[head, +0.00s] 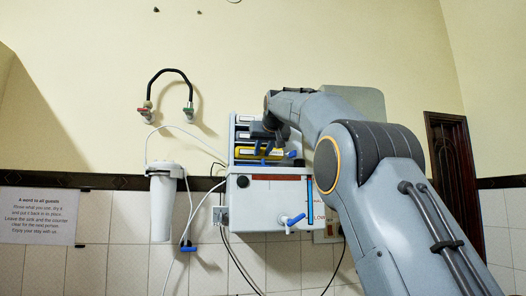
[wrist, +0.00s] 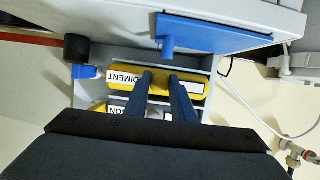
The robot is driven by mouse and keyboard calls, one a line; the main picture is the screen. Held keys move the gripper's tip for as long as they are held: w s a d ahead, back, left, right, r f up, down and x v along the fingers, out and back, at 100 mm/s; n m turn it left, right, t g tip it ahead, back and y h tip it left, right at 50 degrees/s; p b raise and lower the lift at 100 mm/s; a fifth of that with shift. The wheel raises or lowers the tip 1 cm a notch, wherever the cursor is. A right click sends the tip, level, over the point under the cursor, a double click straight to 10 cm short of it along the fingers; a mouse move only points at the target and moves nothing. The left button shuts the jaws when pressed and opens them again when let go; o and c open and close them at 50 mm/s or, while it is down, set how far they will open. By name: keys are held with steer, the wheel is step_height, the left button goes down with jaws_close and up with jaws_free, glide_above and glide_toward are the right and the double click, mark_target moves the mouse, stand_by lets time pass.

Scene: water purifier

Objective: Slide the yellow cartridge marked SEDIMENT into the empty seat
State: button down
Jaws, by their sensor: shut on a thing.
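The yellow SEDIMENT cartridge (wrist: 194,84) is at the rack in the wrist view, its white label partly covered, with "DIMENT" legible. In the head view the yellow cartridge (head: 245,153) lies level in the lowest opening of the stack, just above the white cabinet. My gripper (wrist: 160,82) is shut on the yellow tab at the middle of its front, one blue finger on each side. In the head view my gripper (head: 263,149) is at the cartridge front, partly hidden by my arm. How deep the cartridge sits in its seat cannot be told.
A cartridge labelled with "ON" (wrist: 117,111) sits beside the yellow one, partly behind my fingers. A blue panel (wrist: 220,32) and a black knob (wrist: 77,48) are close by. A white filter housing (head: 164,203) hangs left of the white cabinet (head: 268,206), with tubes between.

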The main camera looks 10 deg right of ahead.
steer(key=shift+w, duration=1.05)
steer(key=c, duration=1.4)
jaws_free()
steer(key=shift+b+v, duration=2.15)
steer(key=shift+v, duration=1.75)
